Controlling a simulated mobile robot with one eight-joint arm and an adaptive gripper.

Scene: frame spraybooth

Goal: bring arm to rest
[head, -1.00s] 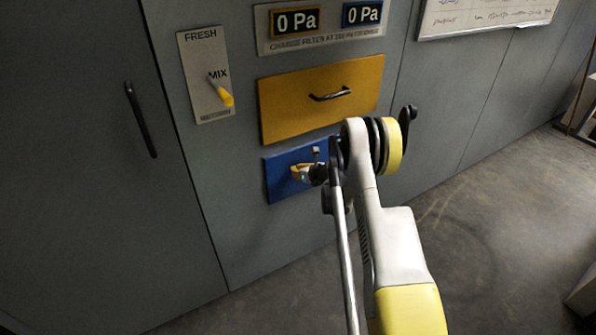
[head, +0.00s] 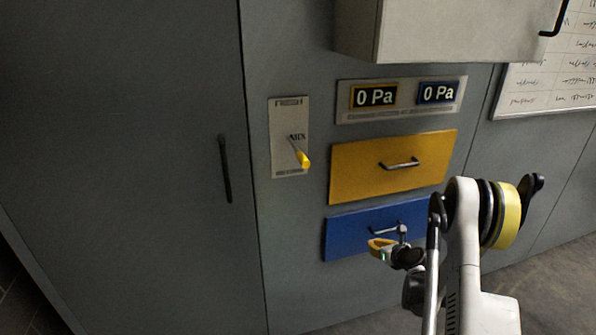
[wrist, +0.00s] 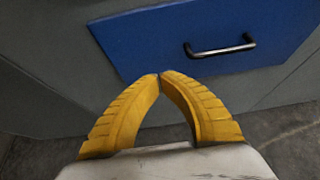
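My gripper (head: 378,249) is in front of the blue drawer front (head: 342,238) in the head view. In the wrist view the two yellow fingers of my gripper (wrist: 160,76) meet at their tips, with nothing between them. The blue drawer front (wrist: 150,48) fills the upper part of the wrist view. Its dark handle (wrist: 222,48) lies up and right of the fingertips, apart from them. My arm reaches in from the lower right of the head view.
Above the blue drawer is a yellow drawer (head: 350,172) with a handle. A panel with a yellow lever (head: 301,157) is left of it, and two 0 Pa displays (head: 400,96) are above. A tall door handle (head: 225,168) is further left. A grey box (head: 450,30) juts out above.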

